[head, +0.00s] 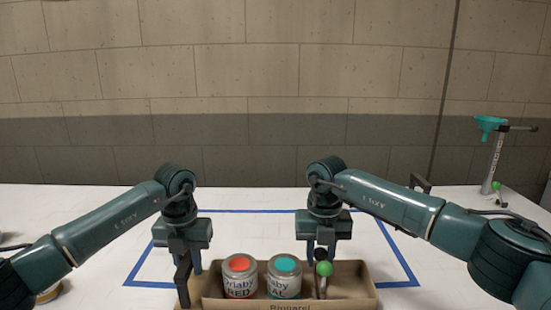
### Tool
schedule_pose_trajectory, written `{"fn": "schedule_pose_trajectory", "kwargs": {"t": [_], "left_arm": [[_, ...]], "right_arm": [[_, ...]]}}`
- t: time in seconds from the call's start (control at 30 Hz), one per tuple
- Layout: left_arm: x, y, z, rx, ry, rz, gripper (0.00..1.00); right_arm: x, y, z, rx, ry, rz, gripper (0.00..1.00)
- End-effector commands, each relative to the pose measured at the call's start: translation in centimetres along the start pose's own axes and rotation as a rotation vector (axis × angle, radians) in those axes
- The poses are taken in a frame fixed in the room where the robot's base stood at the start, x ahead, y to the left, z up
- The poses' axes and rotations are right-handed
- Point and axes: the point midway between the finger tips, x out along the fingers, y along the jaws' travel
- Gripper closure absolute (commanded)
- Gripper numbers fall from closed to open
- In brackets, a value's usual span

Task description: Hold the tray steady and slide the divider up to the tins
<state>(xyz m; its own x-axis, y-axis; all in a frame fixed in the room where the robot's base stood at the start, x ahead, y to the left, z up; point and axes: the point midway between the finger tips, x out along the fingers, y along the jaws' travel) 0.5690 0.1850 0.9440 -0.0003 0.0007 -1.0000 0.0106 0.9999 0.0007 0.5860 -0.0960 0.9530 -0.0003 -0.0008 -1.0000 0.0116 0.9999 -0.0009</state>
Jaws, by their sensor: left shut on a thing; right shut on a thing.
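A brown tray (358,286) stands at the bottom of the head view. In it are two tins side by side, one with a red lid (239,263) and one with a teal lid (285,265). My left gripper (185,283) points down and is shut on the tray's left wall. My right gripper (319,262) points down and is shut on the divider by the knob.
The tray lies across the front of a blue outline (247,211) on the white table (90,215). The tray's right part is empty. A grey-based wall is behind.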

Motion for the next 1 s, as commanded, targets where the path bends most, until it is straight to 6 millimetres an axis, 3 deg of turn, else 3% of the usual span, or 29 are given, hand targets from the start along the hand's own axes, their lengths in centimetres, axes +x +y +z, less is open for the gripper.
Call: {"fn": "schedule_pose_trajectory", "kwargs": {"t": [0.13, 0.6, 1.0], "left_arm": [[0.0, -0.3, 0.0, 0.005, -0.001, -0.005, 1.0], [0.0, -0.3, 0.0, 0.005, -0.001, -0.005, 1.0], [0.0, -0.3, 0.0, 0.005, -0.001, -0.005, 1.0]], "right_arm": [[-0.1, 1.2, -0.1, -0.007, -0.002, 0.007, 0.99], [-0.1, 1.6, -0.1, -0.006, -0.001, 0.007, 0.99], [-0.1, 3.4, -0.1, -0.005, -0.001, 0.007, 0.99]]}}
